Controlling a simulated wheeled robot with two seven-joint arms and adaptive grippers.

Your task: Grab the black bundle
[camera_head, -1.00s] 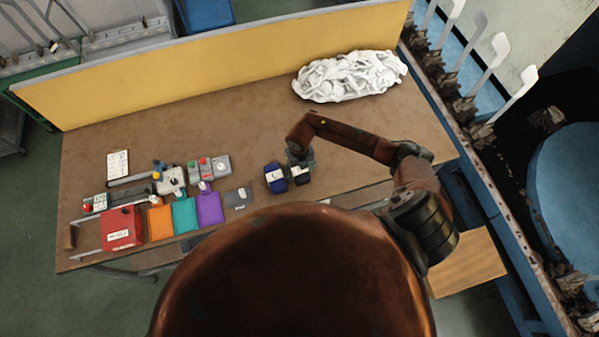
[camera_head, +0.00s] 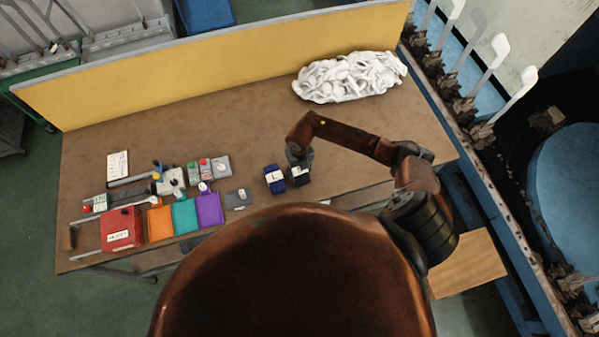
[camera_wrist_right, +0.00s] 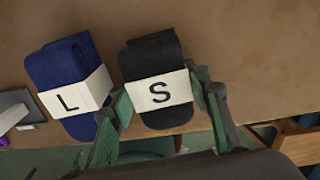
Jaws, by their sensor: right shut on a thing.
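The black bundle (camera_wrist_right: 157,82) has a white band marked "S" and lies near the table's front edge in the right wrist view. It also shows in the head view (camera_head: 300,178), partly under my right gripper. My right gripper (camera_wrist_right: 160,97) is shut on the black bundle, with one green finger on each side of its white band. In the head view the right gripper (camera_head: 299,163) is over the bundle and its fingers are hard to make out. My left gripper is not in view.
A navy bundle (camera_wrist_right: 72,82) with a band marked "L" lies close on the left. A white heap of cloth (camera_head: 348,77) is at the back right. Purple (camera_head: 208,209), teal and orange items and a red box (camera_head: 121,228) are at left. The middle table (camera_head: 220,125) is clear.

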